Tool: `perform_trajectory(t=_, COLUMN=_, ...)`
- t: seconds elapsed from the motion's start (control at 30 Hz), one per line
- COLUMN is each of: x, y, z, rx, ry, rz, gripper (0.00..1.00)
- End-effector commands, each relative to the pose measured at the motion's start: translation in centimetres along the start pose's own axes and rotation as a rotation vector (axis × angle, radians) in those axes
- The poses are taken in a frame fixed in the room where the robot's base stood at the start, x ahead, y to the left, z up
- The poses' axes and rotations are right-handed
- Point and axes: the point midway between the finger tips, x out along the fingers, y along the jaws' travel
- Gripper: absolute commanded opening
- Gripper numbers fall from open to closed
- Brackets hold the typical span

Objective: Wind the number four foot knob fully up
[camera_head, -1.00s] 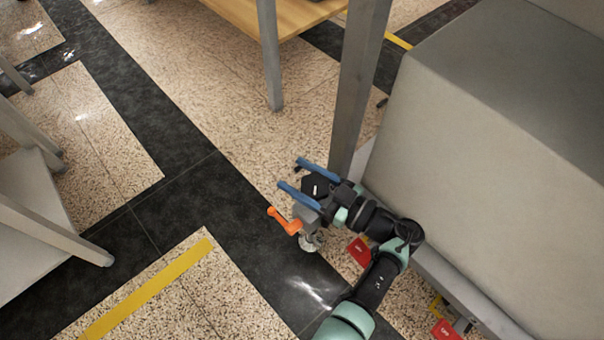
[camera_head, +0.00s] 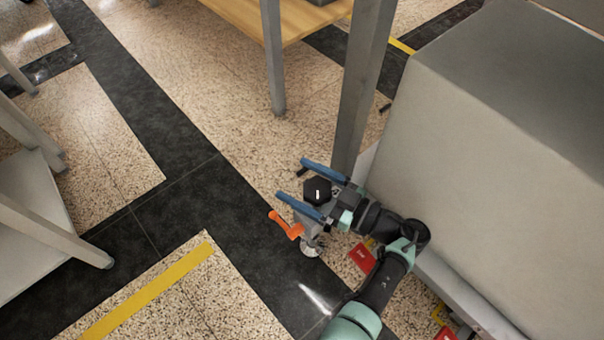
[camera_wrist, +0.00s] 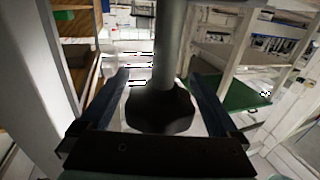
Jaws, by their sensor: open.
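The foot knob is a black lobed knob (camera_head: 317,190) with a pale mark on its top. In the head view it lies between the two blue fingers of my gripper (camera_head: 304,180). In the wrist view the dark knob (camera_wrist: 160,108) sits between the fingers, with a grey post rising behind it. My gripper is open, with a finger on either side of the knob. I cannot tell whether either finger touches it. No number shows on the knob.
An orange lever (camera_head: 284,225) sticks out to the left just below my gripper, above a round metal foot (camera_head: 311,247). A grey upright post (camera_head: 360,90) stands close behind. A large grey box (camera_head: 490,150) fills the right. Open floor lies to the left.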

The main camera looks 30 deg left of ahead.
Motion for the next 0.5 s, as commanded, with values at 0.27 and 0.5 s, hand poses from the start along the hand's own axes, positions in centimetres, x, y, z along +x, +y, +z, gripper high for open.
perform_trajectory(t=0.27, x=0.0, y=0.0, z=0.0, rx=-0.001, ry=-0.001, rz=0.0, gripper=0.97)
perform_trajectory(t=0.5, x=-2.0, y=0.1, z=-0.2, rx=0.001, ry=-0.002, rz=0.004, gripper=0.97)
